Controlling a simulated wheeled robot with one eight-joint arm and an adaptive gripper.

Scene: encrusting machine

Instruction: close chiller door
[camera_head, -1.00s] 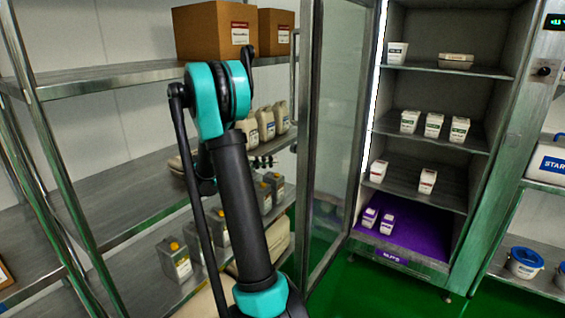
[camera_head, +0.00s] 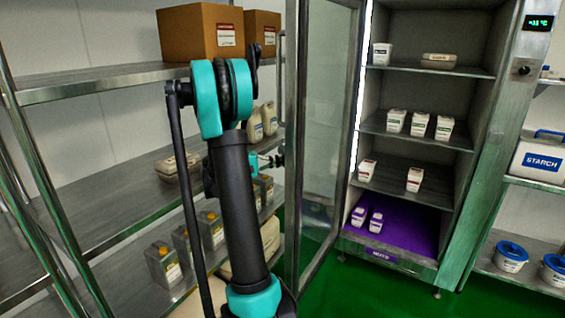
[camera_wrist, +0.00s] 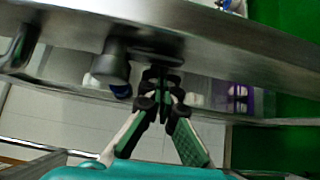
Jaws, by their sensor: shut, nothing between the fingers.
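The chiller (camera_head: 487,180) stands open at the right of the head view, with lit shelves. Its framed glass door (camera_head: 324,130) is swung out toward me on the chiller's left side. The door handle (camera_head: 281,90) is on the door's left edge. My gripper (camera_wrist: 163,88) is shut and empty in the wrist view, close to a metal bar or frame edge (camera_wrist: 250,35); whether it touches it I cannot tell. In the head view my gripper (camera_head: 278,160) is small, left of the door edge and partly hidden behind my arm.
A steel rack (camera_head: 100,80) with cardboard boxes (camera_head: 200,32), jugs (camera_head: 270,118) and metal cans (camera_head: 163,263) stands at the left, close to my arm. Green floor (camera_head: 340,285) before the chiller is clear.

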